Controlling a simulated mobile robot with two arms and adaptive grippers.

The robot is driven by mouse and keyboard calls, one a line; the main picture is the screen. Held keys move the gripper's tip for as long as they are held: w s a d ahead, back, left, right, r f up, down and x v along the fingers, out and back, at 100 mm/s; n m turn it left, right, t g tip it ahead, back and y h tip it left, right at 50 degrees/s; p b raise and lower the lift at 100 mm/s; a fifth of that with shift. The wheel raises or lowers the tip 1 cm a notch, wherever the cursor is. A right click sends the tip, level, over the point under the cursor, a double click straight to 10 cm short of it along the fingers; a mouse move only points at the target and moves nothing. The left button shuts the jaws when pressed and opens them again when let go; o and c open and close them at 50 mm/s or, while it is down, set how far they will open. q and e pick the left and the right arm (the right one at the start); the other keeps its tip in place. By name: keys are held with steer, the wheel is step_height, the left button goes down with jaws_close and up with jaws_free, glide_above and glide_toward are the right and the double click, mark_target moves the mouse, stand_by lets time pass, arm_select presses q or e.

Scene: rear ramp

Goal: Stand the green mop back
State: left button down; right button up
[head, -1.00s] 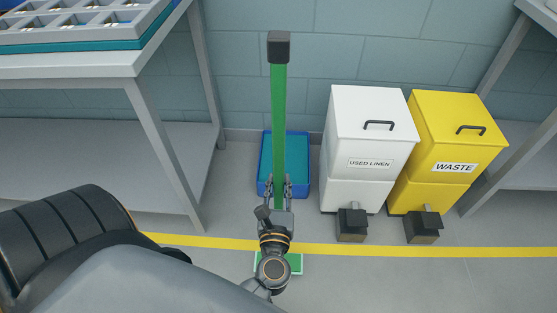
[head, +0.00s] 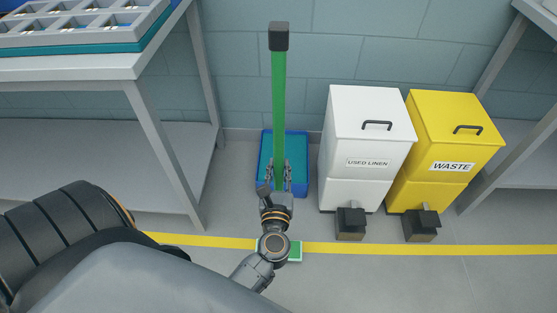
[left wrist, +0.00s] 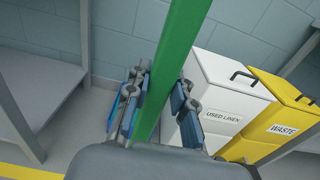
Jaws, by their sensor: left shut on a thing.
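The green mop has a long green handle (head: 278,100) with a black cap (head: 279,37) at its top, in front of the wall. Its handle also crosses the left wrist view (left wrist: 176,60). A flat green and white piece (head: 294,250), which looks like the mop's head, shows low by the yellow floor line, partly hidden by my left arm. My left gripper (head: 278,166) is shut on the handle, a finger on each side. The lower handle is hidden behind the gripper and wrist. My right gripper is not in view.
A blue tray (head: 304,165) lies on the floor by the wall, behind the handle. A white used linen bin (head: 365,135) and a yellow waste bin (head: 455,125), both with pedals, stand to the right. A grey table (head: 150,110) stands left.

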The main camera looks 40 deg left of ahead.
arm_select(q)
steer(key=shift+r+x, duration=0.25)
steer(key=shift+x, duration=0.9)
steer(key=x, duration=0.4)
steer(key=shift+w+a+r+p, duration=0.1)
steer(key=shift+w+a+p, duration=0.1)
steer(key=shift+w+p, duration=0.2)
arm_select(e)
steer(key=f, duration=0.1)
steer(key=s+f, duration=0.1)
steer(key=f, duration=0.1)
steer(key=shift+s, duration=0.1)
arm_select(q)
steer(key=shift+w+a, duration=0.1)
steer(key=shift+w, duration=0.05)
